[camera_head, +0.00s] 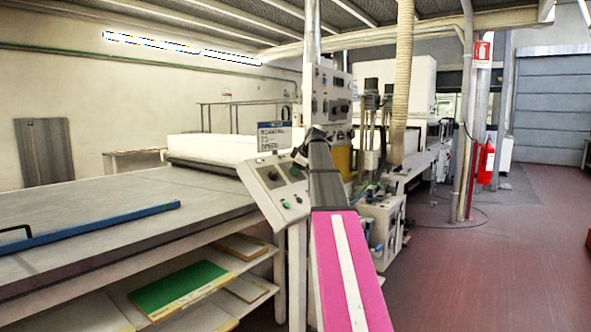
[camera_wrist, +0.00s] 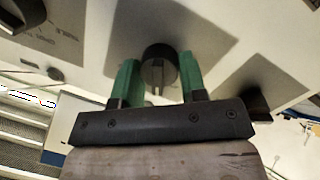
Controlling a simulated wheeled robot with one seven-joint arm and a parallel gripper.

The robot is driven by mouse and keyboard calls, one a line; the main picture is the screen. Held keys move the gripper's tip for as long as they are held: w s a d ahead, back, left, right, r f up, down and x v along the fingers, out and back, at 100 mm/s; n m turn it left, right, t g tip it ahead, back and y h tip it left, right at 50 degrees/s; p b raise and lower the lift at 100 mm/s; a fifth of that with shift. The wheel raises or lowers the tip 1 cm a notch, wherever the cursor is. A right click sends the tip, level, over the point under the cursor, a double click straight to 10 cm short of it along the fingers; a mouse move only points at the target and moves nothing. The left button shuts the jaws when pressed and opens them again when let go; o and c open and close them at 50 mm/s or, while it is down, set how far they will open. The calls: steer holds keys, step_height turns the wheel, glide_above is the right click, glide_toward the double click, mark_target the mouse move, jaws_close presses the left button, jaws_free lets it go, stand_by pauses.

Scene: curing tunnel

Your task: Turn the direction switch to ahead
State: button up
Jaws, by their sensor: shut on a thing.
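My gripper (camera_wrist: 160,76) has its two green fingers on either side of a round black switch knob (camera_wrist: 158,57) and is shut on it. A raised grip bar on the knob points roughly up and down in the wrist view. No readable label shows beside this knob, so I cannot confirm from lettering that it is the direction switch or which position it marks.
Other black knobs sit on the panel, at left (camera_wrist: 55,73) and right (camera_wrist: 262,103) of my gripper in the wrist view. A long grey table (camera_head: 110,215) with a blue bar (camera_head: 90,232) stands to the left. Red floor (camera_head: 500,265) is clear at right.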

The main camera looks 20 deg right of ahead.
steer(key=m+g, duration=0.1)
steer(key=m, duration=0.6)
steer(key=shift+w, duration=0.1)
steer(key=m, duration=0.3)
steer(key=m+y, duration=0.1)
steer(key=m, duration=0.2)
steer(key=shift+d+g, duration=0.15)
steer(key=shift+g, duration=0.15)
stand_by(0.3)
steer(key=o, duration=0.7)
steer(key=shift+c, duration=0.2)
steer(key=shift+r, duration=0.1)
steer(key=v, duration=1)
steer(key=shift+d+r, duration=0.25)
